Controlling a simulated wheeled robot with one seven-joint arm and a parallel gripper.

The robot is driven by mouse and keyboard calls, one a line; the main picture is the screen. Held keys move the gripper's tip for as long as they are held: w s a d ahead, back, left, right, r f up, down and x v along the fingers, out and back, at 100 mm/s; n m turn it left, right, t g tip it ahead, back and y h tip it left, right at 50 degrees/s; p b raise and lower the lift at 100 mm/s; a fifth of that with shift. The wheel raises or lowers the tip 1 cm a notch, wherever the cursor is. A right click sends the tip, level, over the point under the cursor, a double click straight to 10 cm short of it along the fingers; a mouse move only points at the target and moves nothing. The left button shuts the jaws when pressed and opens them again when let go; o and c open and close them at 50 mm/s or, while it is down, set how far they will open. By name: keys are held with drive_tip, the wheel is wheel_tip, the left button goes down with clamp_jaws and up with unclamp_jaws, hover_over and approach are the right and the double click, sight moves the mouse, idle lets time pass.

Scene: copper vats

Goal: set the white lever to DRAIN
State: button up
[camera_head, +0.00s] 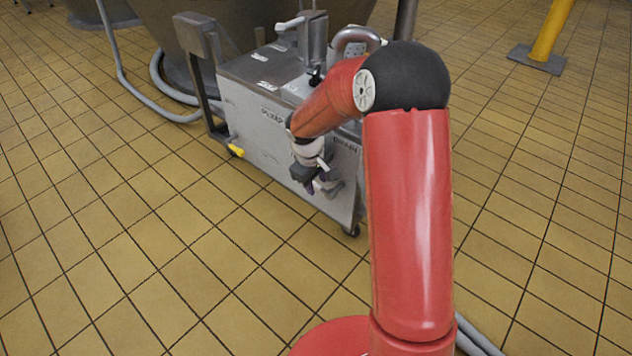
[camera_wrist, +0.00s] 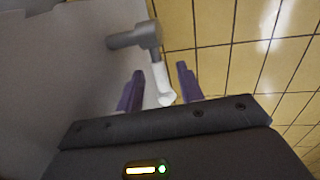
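The white lever (camera_wrist: 163,82) hangs from a grey pivot (camera_wrist: 138,38) on the side of the metal cart, in the wrist view. My gripper (camera_wrist: 160,70) is open, with one purple finger on each side of the lever. I see clear gaps beside the lever and cannot tell its depth between the fingers. In the head view my gripper (camera_head: 318,184) is by the front panel of the cart (camera_head: 245,135), and my arm hides much of the lever area. A dark label that seems to read DRAIN (camera_head: 346,146) is on the panel's right; another label (camera_head: 271,115) is left.
A yellow piece (camera_head: 236,150) sticks out low at the cart's left. A grey hose (camera_head: 125,75) runs on the floor behind it. A large vat (camera_head: 235,25) stands behind the cart. A yellow post (camera_head: 548,35) stands far right. The tiled floor in front is clear.

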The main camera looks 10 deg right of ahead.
clamp_jaws()
